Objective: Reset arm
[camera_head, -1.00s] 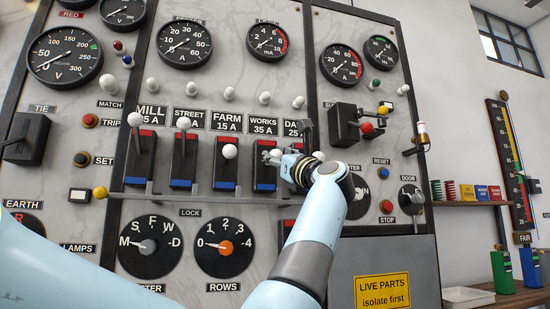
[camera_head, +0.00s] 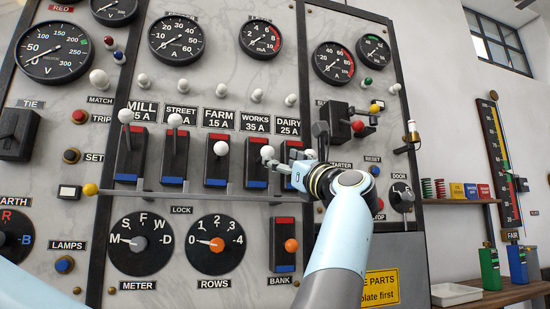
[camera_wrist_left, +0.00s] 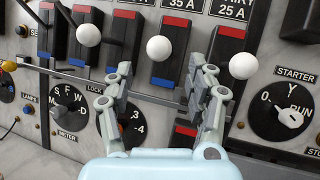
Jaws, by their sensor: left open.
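My left gripper (camera_head: 298,152) is open and empty, in front of the panel by the WORKS and DAIRY switches. In the left wrist view its two fingers (camera_wrist_left: 163,85) stand wide apart with only panel behind them. The white WORKS knob (camera_head: 267,152) is just left of the gripper in the head view; in the wrist view it (camera_wrist_left: 160,48) lies beyond the gap between the fingertips. The DAIRY knob (camera_wrist_left: 243,65) is right of the right finger, with no clear contact. The FARM knob (camera_head: 221,148) hangs lower than the MILL (camera_head: 125,116) and STREET (camera_head: 175,120) knobs. My right gripper is out of view.
A lock bar (camera_head: 230,196) runs below the switches. METER (camera_head: 141,243) and ROWS (camera_head: 214,246) dials and the BANK switch (camera_head: 284,245) sit under it. A red-knobbed lever (camera_head: 358,126) juts out at upper right. A shelf (camera_head: 455,201) and a white tray (camera_head: 457,294) are further right.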

